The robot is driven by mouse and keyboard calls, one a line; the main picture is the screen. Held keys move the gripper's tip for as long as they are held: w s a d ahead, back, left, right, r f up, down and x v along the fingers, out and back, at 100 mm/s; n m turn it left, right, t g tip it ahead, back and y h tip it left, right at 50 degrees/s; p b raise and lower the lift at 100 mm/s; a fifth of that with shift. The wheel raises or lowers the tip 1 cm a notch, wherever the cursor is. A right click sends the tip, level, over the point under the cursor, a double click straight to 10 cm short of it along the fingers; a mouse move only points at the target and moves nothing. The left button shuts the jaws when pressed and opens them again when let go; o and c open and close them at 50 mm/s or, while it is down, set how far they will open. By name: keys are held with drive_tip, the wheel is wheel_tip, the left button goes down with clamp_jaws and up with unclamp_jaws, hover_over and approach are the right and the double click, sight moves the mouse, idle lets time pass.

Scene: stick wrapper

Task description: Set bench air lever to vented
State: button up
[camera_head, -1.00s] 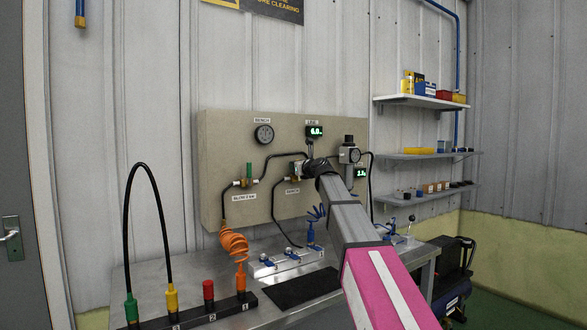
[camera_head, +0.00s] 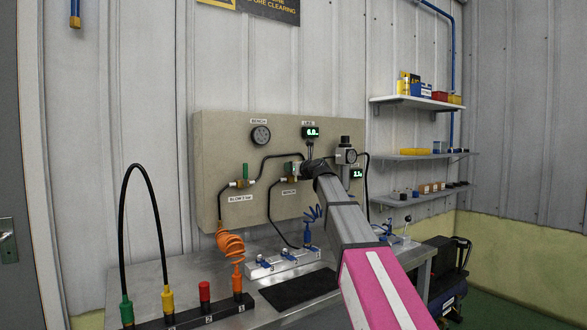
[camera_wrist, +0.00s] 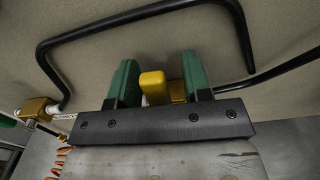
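The wall panel (camera_head: 215,160) carries the air fittings over the bench. My gripper (camera_head: 299,170) is at the panel's middle valve, whose brass body (camera_head: 288,180) shows partly beside it. In the wrist view my gripper's two green fingers (camera_wrist: 160,85) stand apart, one on each side of a yellow block-shaped lever end (camera_wrist: 153,87). The lever end is close to the left finger, with a wider gap to the right one; I cannot tell whether it touches. The lever's far part and its setting are hidden.
A second valve (camera_head: 242,183) with a green handle is left of my gripper. A black hose (camera_wrist: 140,15) arches close above the fingers in the wrist view. The round gauge (camera_head: 261,135) and line display (camera_head: 310,132) sit above. An orange coiled hose (camera_head: 230,245) hangs left.

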drive_tip(key=v, duration=1.1)
drive_tip(key=shift+w, duration=0.1)
